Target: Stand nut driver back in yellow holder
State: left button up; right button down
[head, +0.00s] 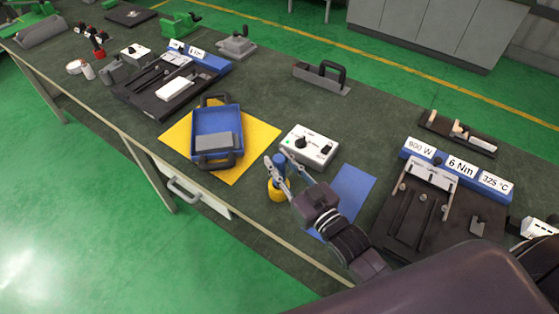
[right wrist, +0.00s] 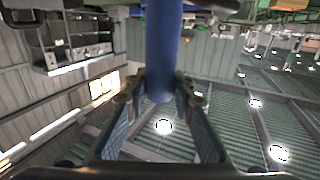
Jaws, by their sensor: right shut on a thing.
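The nut driver's blue handle (head: 280,164) stands about upright between the fingertips of my right gripper (head: 277,162). In the right wrist view the fingers close on both sides of the blue handle (right wrist: 163,45), with its rounded end between them. The yellow holder (head: 276,192) is on the bench directly below the handle, partly hidden by a finger. I cannot tell whether the driver's lower end is inside the holder or just above it.
A white control box (head: 309,147) stands close behind the holder. A blue tray (head: 217,123) sits on a yellow mat (head: 259,141) to the left. A blue mat (head: 352,188) and a dark fixture (head: 399,226) lie to the right. The bench's front edge is near.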

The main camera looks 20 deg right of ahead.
jog(key=c, duration=1.6)
grip_release()
jog(key=shift+s+f, duration=0.1)
jog(key=shift+f, duration=0.05)
jog(key=v, duration=1.2)
